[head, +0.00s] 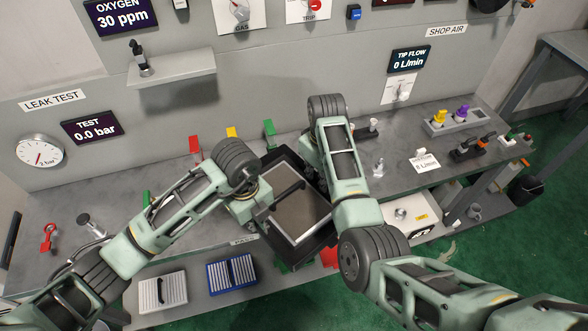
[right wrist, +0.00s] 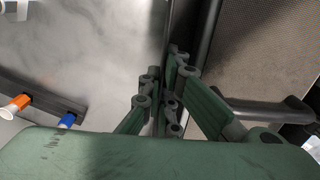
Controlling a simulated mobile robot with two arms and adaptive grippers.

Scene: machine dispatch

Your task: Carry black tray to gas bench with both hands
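The black tray (head: 318,238), with a grey mesh floor and a dark bar across it, is in the middle of the head view, between my two arms. My left gripper (head: 258,208) is at the tray's left side; its fingertips are hidden. My right gripper (right wrist: 165,80) has its fingers on both sides of the tray's dark wall (right wrist: 181,22) in the right wrist view, closed on it. In the head view, my right wrist hides that grip. The grey bench (head: 395,182) runs under the gas panel (head: 240,15); no label marks it as the gas bench.
Red (head: 195,146), yellow (head: 232,133) and green (head: 269,130) upright pieces stand behind the tray. White (head: 160,291) and blue (head: 231,273) racks sit below the front edge. A caddy (head: 456,121) and small fittings stand at right. Some bench top between is clear.

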